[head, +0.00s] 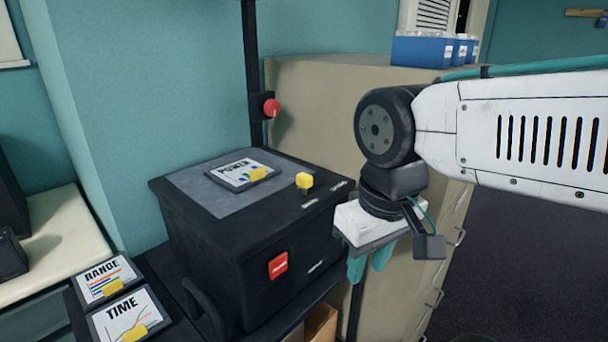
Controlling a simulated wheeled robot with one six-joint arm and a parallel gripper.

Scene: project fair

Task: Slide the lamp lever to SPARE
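A black box (240,262) stands left of centre in the head view. On its top, near the right edge, is a yellow knob (304,181), which looks like the lever. Small white labels (339,184) lie along that edge beside it, too small to read, so I cannot tell which is SPARE. My gripper (368,268) hangs to the right of the box and apart from the knob. Its two teal fingers point down with a gap between them, and nothing shows in it.
A POWER card (241,174) lies on the box top, and a red button (278,264) is on its front. A red knob (271,108) sits on a black post behind. RANGE (106,277) and TIME (128,316) cards lie front left. A beige cabinet (320,110) stands close behind my arm.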

